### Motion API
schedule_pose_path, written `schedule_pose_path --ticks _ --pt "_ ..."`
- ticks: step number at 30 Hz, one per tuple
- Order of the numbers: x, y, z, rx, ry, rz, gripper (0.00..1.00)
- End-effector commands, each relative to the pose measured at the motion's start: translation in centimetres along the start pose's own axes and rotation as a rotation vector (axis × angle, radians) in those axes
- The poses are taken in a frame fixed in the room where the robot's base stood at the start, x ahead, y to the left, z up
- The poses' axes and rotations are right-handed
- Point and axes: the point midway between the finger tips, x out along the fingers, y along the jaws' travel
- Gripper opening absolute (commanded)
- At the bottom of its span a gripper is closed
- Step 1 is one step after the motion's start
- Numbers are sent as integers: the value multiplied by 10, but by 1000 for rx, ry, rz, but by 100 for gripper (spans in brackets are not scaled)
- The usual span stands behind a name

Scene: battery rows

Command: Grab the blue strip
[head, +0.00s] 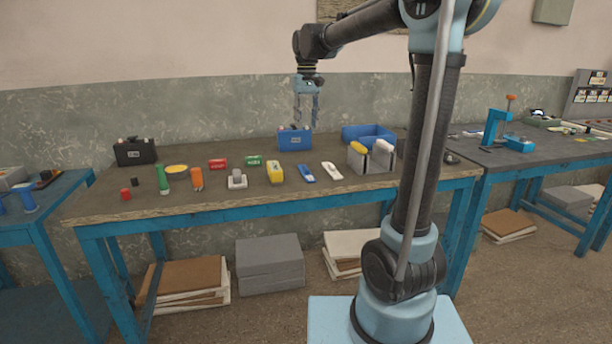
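A blue strip (306,173) with a pale mark lies flat on the workbench (250,200), between a yellow object and a white strip. My gripper (305,121) hangs above the back part of the bench, fingers pointing down. Its fingers look apart with a gap between them, and I see nothing held. In the picture it is above and close to a blue battery box (295,139), behind the blue strip. I cannot tell how high it is above that box.
Close by are the yellow object (275,171), the white strip (331,170) and a grey divided holder (371,158). A blue bin (368,133) stands behind. Several coloured batteries and a black battery box (135,151) are on the left. The front bench edge is mostly clear.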

Motion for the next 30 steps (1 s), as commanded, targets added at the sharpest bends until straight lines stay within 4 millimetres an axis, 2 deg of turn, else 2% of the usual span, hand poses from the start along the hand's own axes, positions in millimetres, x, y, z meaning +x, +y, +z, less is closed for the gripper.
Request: schedule_pose_path --ticks 5,18,24,30 --pt "22 -1 -1 -1 -1 0 37" --pt "96 -1 -1 -1 -1 0 37" --pt "117 -1 -1 -1 -1 0 37" --pt "127 -1 -2 -1 -1 0 37"
